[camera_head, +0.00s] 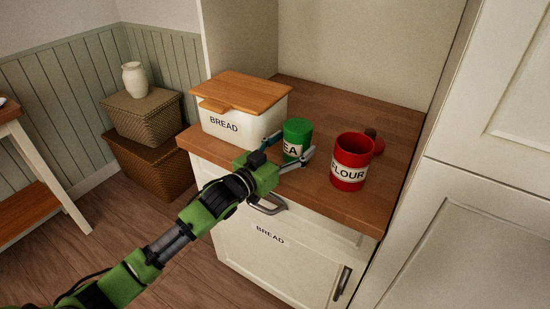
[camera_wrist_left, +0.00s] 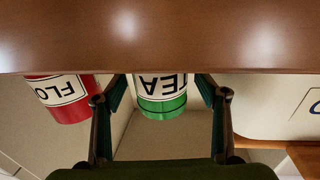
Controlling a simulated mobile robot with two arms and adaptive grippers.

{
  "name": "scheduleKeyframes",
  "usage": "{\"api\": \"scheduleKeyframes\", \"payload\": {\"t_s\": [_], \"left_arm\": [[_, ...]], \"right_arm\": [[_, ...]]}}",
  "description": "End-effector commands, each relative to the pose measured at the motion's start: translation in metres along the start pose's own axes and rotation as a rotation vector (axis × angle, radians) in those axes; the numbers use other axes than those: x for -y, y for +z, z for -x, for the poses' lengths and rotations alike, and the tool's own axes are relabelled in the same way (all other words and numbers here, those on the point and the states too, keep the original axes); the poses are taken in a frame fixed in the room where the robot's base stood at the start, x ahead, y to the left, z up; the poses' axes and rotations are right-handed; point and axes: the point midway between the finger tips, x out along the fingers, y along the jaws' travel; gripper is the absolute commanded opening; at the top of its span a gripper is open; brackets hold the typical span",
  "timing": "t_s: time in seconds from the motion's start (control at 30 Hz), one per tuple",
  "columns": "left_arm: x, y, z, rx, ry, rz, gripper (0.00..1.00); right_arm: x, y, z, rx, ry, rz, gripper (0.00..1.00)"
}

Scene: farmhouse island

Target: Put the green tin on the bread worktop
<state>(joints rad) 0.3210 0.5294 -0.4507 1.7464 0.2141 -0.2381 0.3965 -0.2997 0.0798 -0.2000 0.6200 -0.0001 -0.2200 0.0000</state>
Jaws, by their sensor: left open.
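The green tin (camera_head: 298,131), with a white label reading "EA" in part, stands upright on the brown wooden worktop (camera_head: 330,104) above the cabinet labelled "BREAD". My left gripper (camera_head: 290,146) is open, its fingers on either side of the tin. In the left wrist view, which looks upside down, the tin (camera_wrist_left: 161,103) shows between the two spread fingers, with a gap on each side. I cannot tell how far the fingers reach along it. My right gripper is not in view.
A white bread box (camera_head: 232,124) with a wooden lid stands left of the tin. The worktop's back is clear. A drawer handle (camera_head: 267,207) sits below the front edge.

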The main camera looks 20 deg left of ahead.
Motion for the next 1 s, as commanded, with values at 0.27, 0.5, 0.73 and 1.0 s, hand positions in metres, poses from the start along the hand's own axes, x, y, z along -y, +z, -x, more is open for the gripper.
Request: {"api": "scheduleKeyframes", "payload": {"t_s": [0.27,0.5,0.73,1.0], "left_arm": [[0.0,0.003,0.057,0.003,-0.001,0.0,0.66],[0.0,0.001,0.083,0.001,-0.001,0.001,0.66],[0.0,0.0,0.089,0.0,-0.001,0.001,0.66],[0.0,0.0,0.089,0.0,-0.001,0.001,0.66]], "right_arm": [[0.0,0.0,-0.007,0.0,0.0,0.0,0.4],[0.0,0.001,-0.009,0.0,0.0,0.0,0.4],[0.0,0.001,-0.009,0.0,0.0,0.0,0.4],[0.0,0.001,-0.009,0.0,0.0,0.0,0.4]]}}
